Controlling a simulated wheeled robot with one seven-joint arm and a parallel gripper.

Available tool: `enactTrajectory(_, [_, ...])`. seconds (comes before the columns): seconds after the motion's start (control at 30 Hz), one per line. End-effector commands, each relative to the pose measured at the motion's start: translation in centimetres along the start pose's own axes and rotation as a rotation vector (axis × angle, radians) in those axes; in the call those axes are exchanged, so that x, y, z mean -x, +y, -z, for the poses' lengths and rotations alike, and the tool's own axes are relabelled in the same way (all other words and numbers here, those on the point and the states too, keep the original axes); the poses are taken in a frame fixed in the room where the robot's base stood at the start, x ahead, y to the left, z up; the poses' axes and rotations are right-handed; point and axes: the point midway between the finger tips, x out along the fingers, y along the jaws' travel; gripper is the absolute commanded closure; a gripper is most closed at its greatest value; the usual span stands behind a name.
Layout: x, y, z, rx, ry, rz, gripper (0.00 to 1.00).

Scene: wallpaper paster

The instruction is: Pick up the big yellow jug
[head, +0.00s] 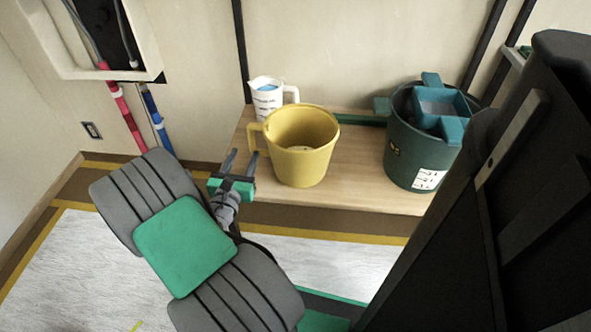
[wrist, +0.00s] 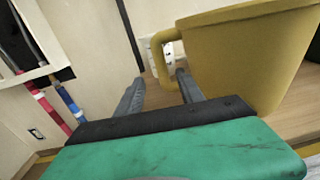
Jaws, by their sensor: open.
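The big yellow jug (head: 301,150) stands upright on a wooden shelf, its handle (head: 256,138) facing left. In the wrist view the jug (wrist: 245,55) fills the upper right, and its handle (wrist: 158,58) shows just beyond the fingertips. My gripper (head: 241,158) is open and empty, at the front left of the jug near its handle. In the wrist view the two fingers of my gripper (wrist: 160,85) point toward the handle. The handle does not appear to be between the fingers; contact cannot be told.
A white measuring jug (head: 268,97) stands behind the yellow jug on the wooden shelf (head: 350,190). A dark green bucket (head: 408,155) holding a teal container (head: 440,108) stands at the right. Pink and blue pipes (head: 156,118) run down the wall at left. Shelf room lies between jug and bucket.

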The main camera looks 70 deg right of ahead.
Motion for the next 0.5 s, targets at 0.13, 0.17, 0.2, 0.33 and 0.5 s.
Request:
enactTrajectory(0.13, [-1.6, -0.1, -0.3, 0.023, -0.006, -0.001, 0.55])
enactTrajectory(0.17, [-1.9, -0.1, -0.3, 0.022, -0.006, -0.001, 0.55])
enactTrajectory(0.2, [-2.3, -0.1, -0.3, 0.022, -0.006, -0.001, 0.55])
enactTrajectory(0.33, [-4.1, -0.4, -0.2, 0.015, -0.009, 0.002, 0.55])
enactTrajectory(0.5, [-7.0, -0.5, -0.3, 0.016, -0.006, 0.0, 0.55])
